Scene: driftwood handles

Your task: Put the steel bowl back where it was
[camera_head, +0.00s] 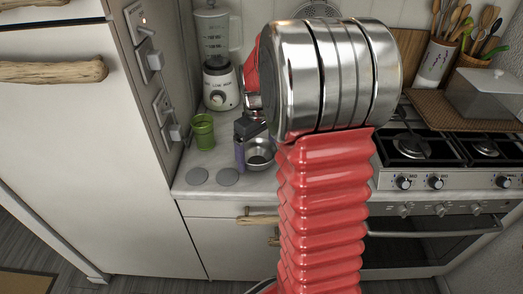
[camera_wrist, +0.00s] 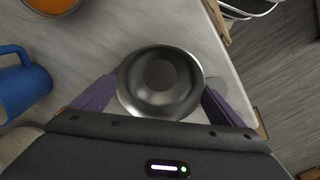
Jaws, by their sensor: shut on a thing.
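The steel bowl (camera_head: 260,153) is small, round and shiny, upright over the counter left of the stove. In the wrist view the bowl (camera_wrist: 134,84) sits between two purple fingers, with a darker round patch at its bottom. My gripper (camera_wrist: 160,93) is shut on it, one finger at each side. In the head view my gripper (camera_head: 246,152) is partly hidden by my arm. I cannot tell whether the bowl touches the counter.
A green cup (camera_head: 203,132) and a blender (camera_head: 219,75) stand behind, near the left wall. The wrist view shows a blue mug (camera_wrist: 22,84) and an orange-filled vessel (camera_wrist: 55,3). A gas stove (camera_head: 430,150) is at right. Driftwood handles (camera_head: 258,220) stick out below.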

